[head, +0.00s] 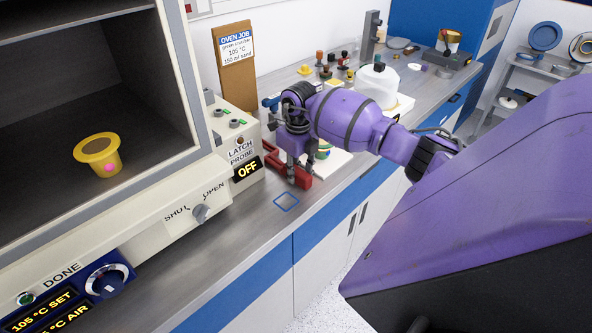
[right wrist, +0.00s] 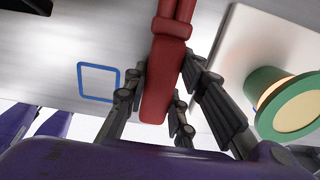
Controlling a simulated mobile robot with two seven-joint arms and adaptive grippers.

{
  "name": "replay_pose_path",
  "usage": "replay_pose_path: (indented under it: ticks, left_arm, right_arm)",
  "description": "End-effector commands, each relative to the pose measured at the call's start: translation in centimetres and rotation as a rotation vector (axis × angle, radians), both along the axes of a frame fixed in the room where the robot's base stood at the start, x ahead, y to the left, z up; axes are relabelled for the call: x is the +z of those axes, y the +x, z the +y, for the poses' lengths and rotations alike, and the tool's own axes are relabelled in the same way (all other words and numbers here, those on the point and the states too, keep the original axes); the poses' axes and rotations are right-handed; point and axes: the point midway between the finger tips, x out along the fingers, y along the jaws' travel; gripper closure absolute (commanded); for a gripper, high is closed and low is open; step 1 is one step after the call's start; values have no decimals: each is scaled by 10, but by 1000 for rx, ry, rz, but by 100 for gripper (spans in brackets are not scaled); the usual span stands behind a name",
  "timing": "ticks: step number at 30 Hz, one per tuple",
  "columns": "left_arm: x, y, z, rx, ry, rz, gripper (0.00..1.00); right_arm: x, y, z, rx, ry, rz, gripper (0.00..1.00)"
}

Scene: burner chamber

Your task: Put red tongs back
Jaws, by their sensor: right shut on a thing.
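The red tongs (head: 302,177) are at the counter near its front edge, beside the control box. My right gripper (head: 297,170) is shut on their near end, pointing down. In the right wrist view the red tongs (right wrist: 160,95) lie between the fingers of my right gripper (right wrist: 158,110), with their arms running out of the top of the picture. A blue square outline (head: 287,202) is marked on the counter just in front of the tongs; it also shows in the right wrist view (right wrist: 81,80), left of the gripper. My left gripper is not in view.
A green-rimmed crucible (right wrist: 290,105) stands on a white plate (right wrist: 235,40) close right of my gripper. An open oven at left holds a yellow crucible (head: 103,157). A control box (head: 236,150) and a brown board (head: 235,70) stand behind. Several small items crowd the back counter.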

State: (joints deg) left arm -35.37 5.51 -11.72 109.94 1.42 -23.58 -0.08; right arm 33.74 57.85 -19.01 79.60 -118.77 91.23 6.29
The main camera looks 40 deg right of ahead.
Motion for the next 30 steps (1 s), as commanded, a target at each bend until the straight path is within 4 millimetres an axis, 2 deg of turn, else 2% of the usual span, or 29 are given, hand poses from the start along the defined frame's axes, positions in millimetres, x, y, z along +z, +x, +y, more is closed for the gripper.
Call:
replay_pose_path:
  ticks: [2, 3, 7, 15, 19, 23, 30]
  left_arm:
    - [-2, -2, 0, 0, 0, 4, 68]
    - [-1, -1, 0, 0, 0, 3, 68]
    - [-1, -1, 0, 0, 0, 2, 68]
    - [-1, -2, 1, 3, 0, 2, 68]
    - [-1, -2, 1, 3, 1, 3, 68]
    - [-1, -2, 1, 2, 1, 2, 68]
    - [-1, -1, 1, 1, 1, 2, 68]
  right_arm:
    - [-2, 0, 0, 0, 0, 1, 100]
    - [-1, 0, 0, 0, 0, 0, 71]
    - [-1, 0, 0, 0, 0, -1, 54]
    - [-1, 0, 0, 0, 0, 0, 54]
    - [6, 0, 0, 1, 0, -2, 54]
    - [27, 0, -1, 0, -3, -3, 54]
    - [79, -2, -2, 0, -4, -3, 54]
